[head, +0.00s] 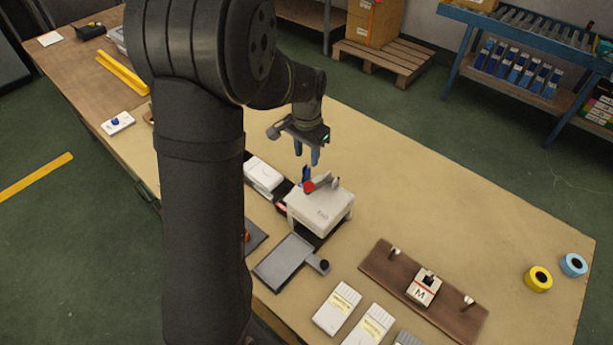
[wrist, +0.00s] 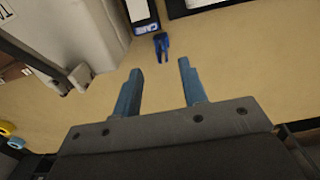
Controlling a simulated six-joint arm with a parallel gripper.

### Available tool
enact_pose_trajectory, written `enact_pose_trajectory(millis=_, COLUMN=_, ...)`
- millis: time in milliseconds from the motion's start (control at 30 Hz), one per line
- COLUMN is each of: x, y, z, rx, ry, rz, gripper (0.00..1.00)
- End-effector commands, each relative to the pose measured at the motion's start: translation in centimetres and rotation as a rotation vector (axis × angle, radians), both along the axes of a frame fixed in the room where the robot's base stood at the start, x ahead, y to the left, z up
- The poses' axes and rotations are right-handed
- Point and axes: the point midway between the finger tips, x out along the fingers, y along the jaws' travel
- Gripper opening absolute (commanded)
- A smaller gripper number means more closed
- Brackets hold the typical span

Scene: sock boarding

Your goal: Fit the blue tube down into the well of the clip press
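The clip press (head: 322,212) is a pale box-shaped machine with a red-knobbed lever on top, near the middle of the table in the head view. A pale body with a grey lever part, likely the press (wrist: 95,35), fills the upper left of the wrist view. A small dark blue piece, likely the blue tube (head: 305,174), stands just behind the press; it shows as a forked blue shape (wrist: 162,47) in the wrist view. Whether it touches the press is unclear. My gripper (head: 306,157) is open and empty above the blue piece, its fingertips (wrist: 161,68) apart. I cannot see the well.
A white box (head: 263,173) stands left of the press. A grey plate (head: 284,261) lies in front. A brown board (head: 385,270) with pegs and an M-marked block, white packs (head: 337,308), and yellow (head: 538,279) and blue rolls (head: 573,265) lie to the right.

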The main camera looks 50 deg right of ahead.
Motion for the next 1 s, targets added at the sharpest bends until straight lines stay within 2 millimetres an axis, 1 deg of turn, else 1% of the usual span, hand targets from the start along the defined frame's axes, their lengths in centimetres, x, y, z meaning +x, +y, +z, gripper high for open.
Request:
enact_pose_trajectory(millis=33, x=0.0, y=0.0, z=-0.7, rx=0.002, ry=0.001, rz=0.0, gripper=0.39)
enact_pose_trajectory(millis=100, x=0.0, y=0.0, z=-1.3, rx=0.002, ry=0.001, rz=0.0, gripper=0.39)
enact_pose_trajectory(millis=267, x=0.0, y=0.0, z=-2.3, rx=0.001, ry=0.0, rz=0.0, gripper=0.39)
enact_pose_trajectory(millis=433, x=0.2, y=-0.1, z=-4.9, rx=0.004, ry=0.002, rz=0.0, gripper=0.39)
enact_pose_trajectory(millis=567, x=0.2, y=-0.1, z=-6.4, rx=0.002, ry=0.001, rz=0.0, gripper=0.39)
enact_pose_trajectory(millis=667, x=0.2, y=-0.2, z=-6.8, rx=0.0, ry=0.0, rz=0.0, gripper=0.39)
enact_pose_trajectory(millis=867, x=0.2, y=-0.2, z=-6.9, rx=-0.001, ry=0.0, rz=0.0, gripper=0.39)
enact_pose_trajectory(millis=1000, x=0.2, y=-0.2, z=-6.9, rx=-0.001, ry=0.0, rz=0.0, gripper=0.12)
